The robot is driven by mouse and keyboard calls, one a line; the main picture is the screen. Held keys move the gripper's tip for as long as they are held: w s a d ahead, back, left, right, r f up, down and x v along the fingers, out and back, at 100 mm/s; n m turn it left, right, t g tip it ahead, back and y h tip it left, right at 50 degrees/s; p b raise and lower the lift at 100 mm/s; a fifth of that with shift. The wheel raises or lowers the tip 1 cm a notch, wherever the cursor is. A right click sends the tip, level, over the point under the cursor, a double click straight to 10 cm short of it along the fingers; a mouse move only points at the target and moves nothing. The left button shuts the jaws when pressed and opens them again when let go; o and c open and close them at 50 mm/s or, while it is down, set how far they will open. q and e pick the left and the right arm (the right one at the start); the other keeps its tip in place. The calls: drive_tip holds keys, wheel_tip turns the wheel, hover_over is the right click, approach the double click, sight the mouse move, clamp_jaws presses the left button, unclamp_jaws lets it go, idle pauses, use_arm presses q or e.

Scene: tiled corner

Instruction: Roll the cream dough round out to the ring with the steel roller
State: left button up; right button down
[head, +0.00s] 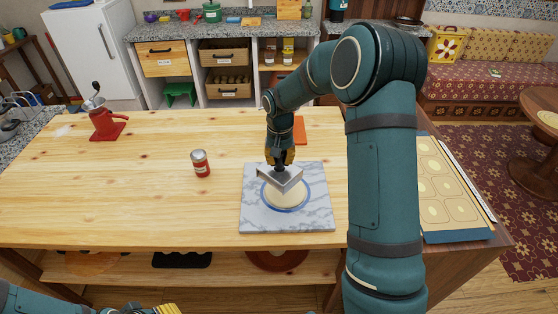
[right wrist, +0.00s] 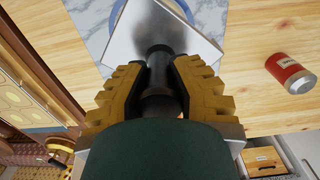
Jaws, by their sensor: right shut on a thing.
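The cream dough round (head: 287,201) lies on a grey marble slab (head: 255,221), inside a blue ring (head: 288,210). The steel roller (head: 287,182) is over the far part of the dough and hides it there. I cannot tell whether it touches. My right gripper (head: 280,160) is shut on the roller's dark handle from above. In the right wrist view, its yellow fingers (right wrist: 157,85) flank the handle, with the roller's steel body (right wrist: 155,30) beyond. Only a little of my left gripper (head: 160,309) shows at the bottom edge, so its state is unclear.
A red-and-white can (head: 201,163) stands left of the slab. A red crank-handled device (head: 106,122) is at the far left of the wooden table (head: 130,205). An orange item (head: 299,130) lies behind the slab. A patterned tray (head: 450,190) is right of my arm. The table's left front is clear.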

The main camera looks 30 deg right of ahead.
drive_tip(key=shift+r+p, duration=0.55)
drive_tip(key=shift+r, duration=0.55)
